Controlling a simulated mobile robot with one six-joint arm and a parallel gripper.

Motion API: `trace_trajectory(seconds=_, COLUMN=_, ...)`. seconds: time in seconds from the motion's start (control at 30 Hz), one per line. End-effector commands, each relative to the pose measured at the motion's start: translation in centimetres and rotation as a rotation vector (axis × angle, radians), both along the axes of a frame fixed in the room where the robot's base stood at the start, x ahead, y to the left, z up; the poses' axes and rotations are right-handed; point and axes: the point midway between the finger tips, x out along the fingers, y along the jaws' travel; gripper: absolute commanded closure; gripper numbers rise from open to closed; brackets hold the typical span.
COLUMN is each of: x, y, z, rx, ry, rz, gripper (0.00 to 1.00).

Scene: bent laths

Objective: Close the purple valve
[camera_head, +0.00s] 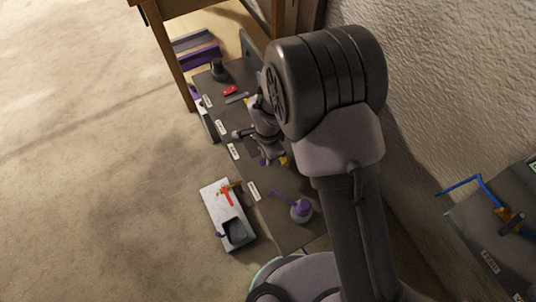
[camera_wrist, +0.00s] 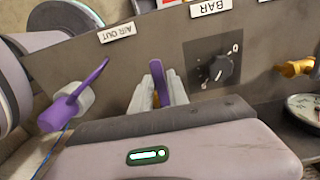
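A purple valve with a long lever and a pale round body (camera_wrist: 72,100) is at the left in the wrist view, beside the AIR OUT label. In the head view this valve (camera_head: 300,209) stands on the dark panel, its lever pointing up and left. My gripper (camera_wrist: 158,96) is above the panel, to the right of that valve in the wrist view. Its fingers close around an upright flat purple piece (camera_wrist: 157,76). The lower end of this piece is hidden by the fingers. In the head view my gripper (camera_head: 268,157) is partly covered by my arm.
The panel (camera_head: 272,207) also carries a black dial (camera_wrist: 220,70) and an orange-yellow part (camera_wrist: 296,67) right of the purple piece. A white board (camera_head: 214,207) with a red-handled part and a black tray is left of the panel. A rough wall is at the right.

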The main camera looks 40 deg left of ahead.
Motion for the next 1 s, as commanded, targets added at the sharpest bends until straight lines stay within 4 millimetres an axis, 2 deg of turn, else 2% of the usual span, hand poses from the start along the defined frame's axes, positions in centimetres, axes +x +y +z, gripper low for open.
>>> trace_trajectory(seconds=0.03, x=0.0, y=0.0, z=0.0, rx=0.0, ry=0.0, rz=0.0, gripper=0.68)
trace_trajectory(seconds=0.07, x=0.0, y=0.0, z=0.0, rx=0.0, ry=0.0, rz=0.0, gripper=0.62)
trace_trajectory(seconds=0.1, x=0.0, y=0.0, z=0.0, rx=0.0, ry=0.0, rz=0.001, gripper=0.62)
trace_trajectory(seconds=0.37, x=0.0, y=0.0, z=0.1, rx=-0.001, ry=0.0, rz=0.001, gripper=0.62)
trace_trajectory(seconds=0.47, x=0.0, y=0.0, z=1.0, rx=0.0, ry=0.0, rz=0.001, gripper=0.62)
trace_trajectory(seconds=0.57, x=0.0, y=0.0, z=3.5, rx=0.001, ry=0.0, rz=0.0, gripper=0.62)
trace_trajectory(seconds=0.8, x=0.0, y=0.1, z=11.7, rx=0.003, ry=-0.003, rz=0.001, gripper=0.62)
trace_trajectory(seconds=0.9, x=0.0, y=0.0, z=14.4, rx=0.002, ry=-0.001, rz=0.0, gripper=0.62)
trace_trajectory(seconds=1.0, x=0.0, y=0.0, z=16.2, rx=0.001, ry=0.0, rz=0.001, gripper=0.62)
